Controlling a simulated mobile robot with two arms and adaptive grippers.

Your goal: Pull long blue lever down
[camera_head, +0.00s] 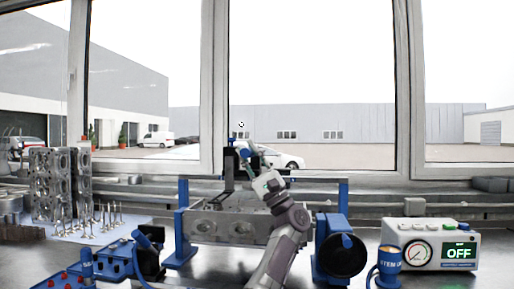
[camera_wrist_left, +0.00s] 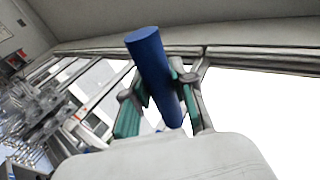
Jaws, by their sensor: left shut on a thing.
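The long blue lever shows as a blue cylinder in the left wrist view (camera_wrist_left: 150,58). It stands tilted between the green-padded fingers of my left gripper (camera_wrist_left: 160,88), which is shut on it. In the head view my left gripper (camera_head: 251,158) is raised above the engine block, at the black upright behind it, with only a small bit of blue (camera_head: 245,152) visible at its fingers. The lever's lower end is hidden by my gripper and wrist. My right gripper is not in view.
A grey engine block (camera_head: 222,226) sits in a blue frame (camera_head: 182,220). Valves (camera_head: 100,220) and upright grey heads (camera_head: 50,180) stand at left. Blue boxes (camera_head: 115,262) are front left. A gauge box (camera_head: 428,236) reading OFF stands at right. Windows are behind.

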